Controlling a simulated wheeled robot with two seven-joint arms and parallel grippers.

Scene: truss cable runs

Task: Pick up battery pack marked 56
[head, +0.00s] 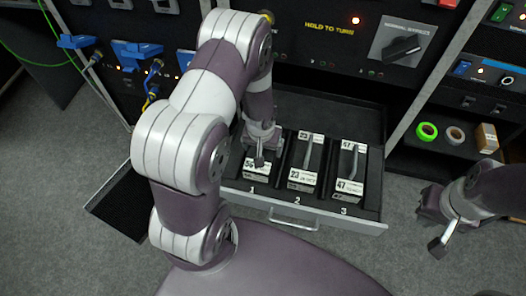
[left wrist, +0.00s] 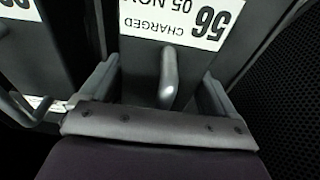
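The battery pack marked 56 (head: 257,180) sits in slot 1, the leftmost slot of the pulled-out drawer (head: 325,214). My left gripper (head: 259,161) is over it and hides part of its top. In the left wrist view, the pack's white label reads 56 and CHARGED (left wrist: 175,22). The pack's grey handle (left wrist: 168,78) stands between the two fingers of the left gripper (left wrist: 157,90). The fingers are open, with a gap on each side of the handle. My right gripper (head: 438,246) hangs at the right over the floor, away from the drawer; its opening is unclear.
Packs marked 23 (head: 303,178) and 47 (head: 350,186) stand in slots 2 and 3, close beside pack 56. The drawer's front handle (head: 293,222) faces me. A green tape roll (head: 427,131) and a small box (head: 487,138) lie on a shelf at right.

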